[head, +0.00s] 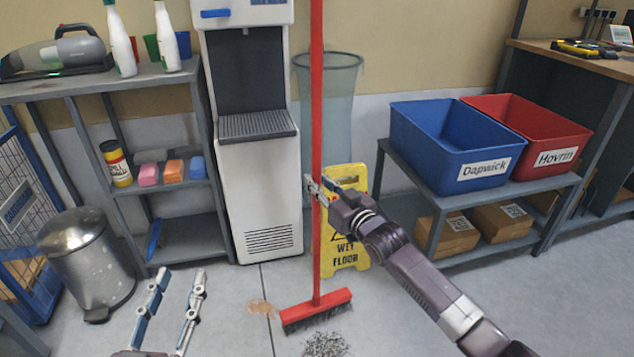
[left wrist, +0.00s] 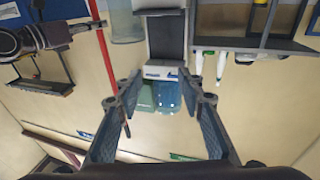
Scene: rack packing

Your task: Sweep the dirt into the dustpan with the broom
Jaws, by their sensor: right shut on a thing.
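The red broom (head: 316,140) stands upright, its head (head: 316,308) down at the floor; its handle also shows in the left wrist view (left wrist: 104,65). My right gripper (head: 320,190) is shut around the middle of the handle. A grey speckled pile of dirt (head: 326,345) lies just in front of the bristles, cut by the bottom edge. My left gripper (head: 172,292) is open and empty, low at the left of the broom; its spread fingers show in the left wrist view (left wrist: 162,100). I cannot make out a dustpan for certain.
A brownish stain (head: 262,308) lies left of the broom head. A yellow wet floor sign (head: 347,255) stands close behind the handle. A water dispenser (head: 262,190), a metal bin (head: 88,262) and a shelf with blue (head: 420,150) and red (head: 560,130) crates line the wall.

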